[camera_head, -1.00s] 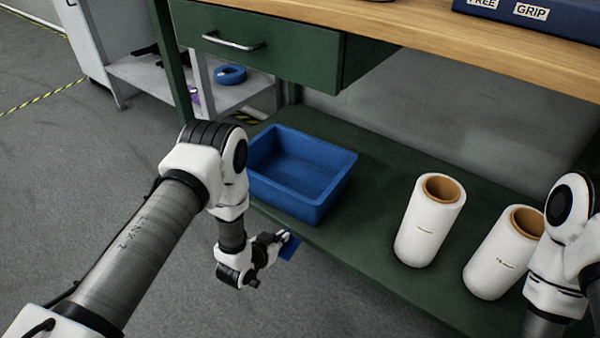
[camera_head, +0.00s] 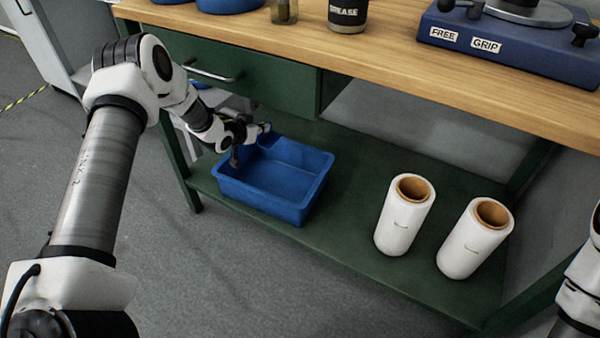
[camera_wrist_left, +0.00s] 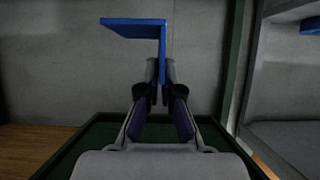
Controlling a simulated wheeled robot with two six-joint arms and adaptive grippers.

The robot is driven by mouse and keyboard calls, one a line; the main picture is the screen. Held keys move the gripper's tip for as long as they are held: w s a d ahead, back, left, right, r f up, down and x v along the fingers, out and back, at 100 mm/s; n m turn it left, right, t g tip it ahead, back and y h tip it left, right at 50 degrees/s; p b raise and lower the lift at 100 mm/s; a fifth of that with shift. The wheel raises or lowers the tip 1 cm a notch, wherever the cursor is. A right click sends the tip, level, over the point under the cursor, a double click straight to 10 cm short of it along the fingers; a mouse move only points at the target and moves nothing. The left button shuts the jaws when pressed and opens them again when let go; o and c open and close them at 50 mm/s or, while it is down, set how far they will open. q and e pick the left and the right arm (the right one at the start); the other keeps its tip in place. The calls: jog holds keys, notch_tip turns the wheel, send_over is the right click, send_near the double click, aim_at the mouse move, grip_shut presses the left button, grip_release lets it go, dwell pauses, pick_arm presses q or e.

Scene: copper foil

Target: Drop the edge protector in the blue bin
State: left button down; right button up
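The blue bin (camera_head: 262,202) stands open on the green lower shelf. My left gripper (camera_head: 260,130) is at the bin's back left, above its rim. In the left wrist view, the left fingers (camera_wrist_left: 161,68) are shut on the downward leg of the edge protector (camera_wrist_left: 138,25), a blue L-shaped piece with its other leg pointing left. In the head view, the protector is hard to tell apart from the bin of the same blue. Part of my right arm shows at the right edge; its gripper is out of view.
Two white rolls (camera_head: 403,217) (camera_head: 474,240) stand on the green shelf (camera_head: 335,245) right of the bin. Above are a green drawer (camera_head: 230,75) and the wooden worktop (camera_head: 390,60), with a grease can (camera_head: 347,14) and a blue device marked FREE and GRIP (camera_head: 510,50).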

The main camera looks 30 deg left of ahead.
pick_arm(q)
notch_tip(320, 180, down, 6)
jog(key=b, duration=0.5)
jog(key=shift+a, duration=0.25)
jog(key=shift+w, duration=0.1)
jog(key=c, duration=1.2)
grip_release()
jog(key=shift+c, duration=0.2)
